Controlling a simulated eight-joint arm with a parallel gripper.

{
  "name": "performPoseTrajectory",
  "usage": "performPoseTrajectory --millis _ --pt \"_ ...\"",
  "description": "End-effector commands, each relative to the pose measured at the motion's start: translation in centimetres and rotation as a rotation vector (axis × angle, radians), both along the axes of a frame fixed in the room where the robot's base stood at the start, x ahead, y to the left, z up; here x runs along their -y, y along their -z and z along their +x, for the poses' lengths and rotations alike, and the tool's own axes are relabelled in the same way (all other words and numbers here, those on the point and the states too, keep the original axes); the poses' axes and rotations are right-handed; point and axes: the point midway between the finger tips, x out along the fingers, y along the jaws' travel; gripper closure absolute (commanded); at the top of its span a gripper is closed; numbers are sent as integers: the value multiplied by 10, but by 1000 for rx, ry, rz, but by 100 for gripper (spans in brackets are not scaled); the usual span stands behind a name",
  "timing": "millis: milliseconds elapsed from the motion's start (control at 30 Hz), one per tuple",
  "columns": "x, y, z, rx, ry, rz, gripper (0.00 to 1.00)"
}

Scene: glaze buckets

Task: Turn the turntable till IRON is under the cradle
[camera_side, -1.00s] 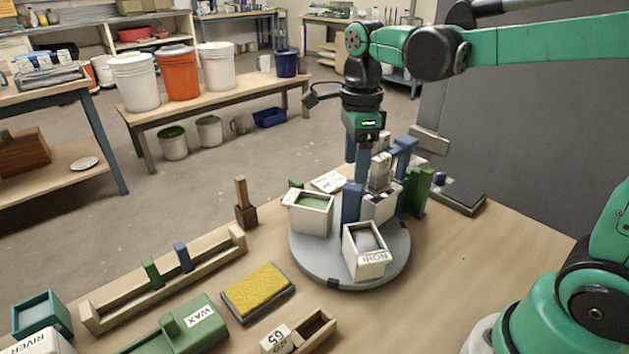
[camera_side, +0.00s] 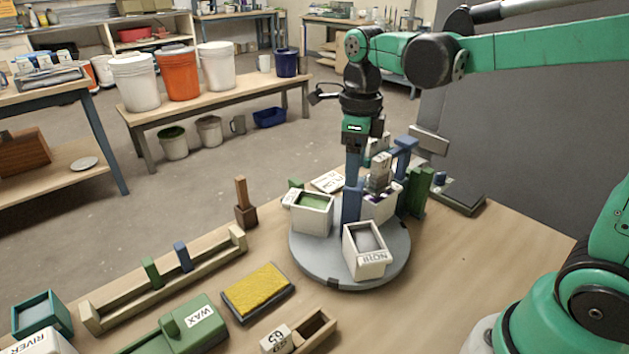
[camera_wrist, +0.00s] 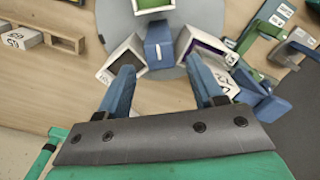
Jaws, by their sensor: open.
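The grey turntable (camera_side: 310,262) carries three pale buckets. The IRON bucket (camera_side: 372,268), with grey contents, is at the front right. A green-filled bucket (camera_side: 312,222) is at the left, and a purple-filled one (camera_wrist: 190,52) is at the back, partly hidden in the side view. A blue upright handle (camera_wrist: 158,45) stands at the turntable's middle. My gripper (camera_wrist: 165,75) is open, its blue fingers either side of the handle in the wrist view; whether they touch it I cannot tell. A blue upright frame (camera_side: 404,158), apparently the cradle's, stands at the back right near the purple-filled bucket.
A green post (camera_side: 420,192) and a dark flat box (camera_side: 458,196) stand right of the turntable. A yellow sponge tray (camera_side: 256,291), a green WAX box (camera_side: 190,328) and a wooden rack (camera_side: 165,285) lie front left. The table right of the turntable's front is clear.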

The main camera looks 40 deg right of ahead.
Motion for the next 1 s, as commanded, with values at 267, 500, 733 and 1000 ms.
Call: performPoseTrajectory --millis 267,500,733,1000 --pt "0 19 0 0 0 0 39" --pt "0 34 0 0 0 0 39" --pt "0 39 0 0 -1 0 39" --pt "0 38 0 0 0 0 76"
